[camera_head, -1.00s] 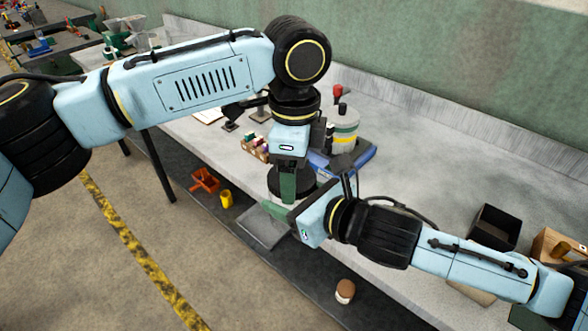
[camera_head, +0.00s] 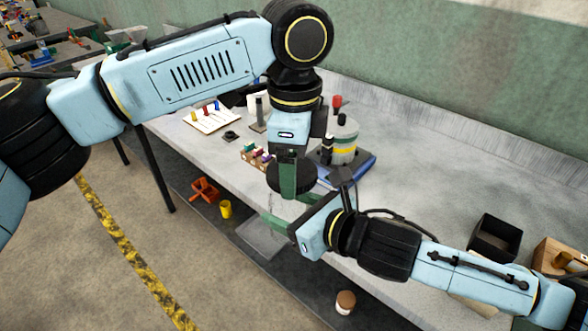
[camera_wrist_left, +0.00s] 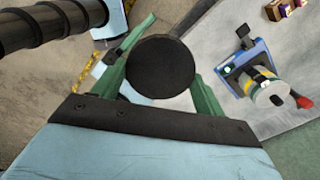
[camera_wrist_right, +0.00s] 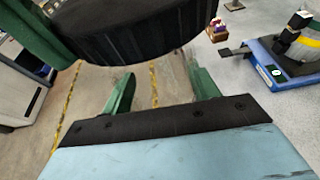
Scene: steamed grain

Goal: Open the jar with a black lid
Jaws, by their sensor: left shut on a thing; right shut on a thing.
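The black lid (camera_head: 277,176) is a round, dark disc between the fingers of my left gripper (camera_head: 291,180), which points down above the bench's front edge. The lid's flat top faces the left wrist camera (camera_wrist_left: 160,67), with a green finger on each side. My right gripper (camera_head: 288,214) is just below the lid and points left, its fingers round the place under it. In the right wrist view the lid's ribbed side (camera_wrist_right: 135,30) is above the right fingers (camera_wrist_right: 160,90). The jar's body is not clearly visible; I see floor between those fingers, so I cannot tell its outline.
A blue-based device with a grey-and-yellow cylinder (camera_head: 345,143) stands behind the grippers. A black bin (camera_head: 495,238) is at right on the bench. A small wooden rack (camera_head: 256,156) is left of the grippers. The middle of the bench is free.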

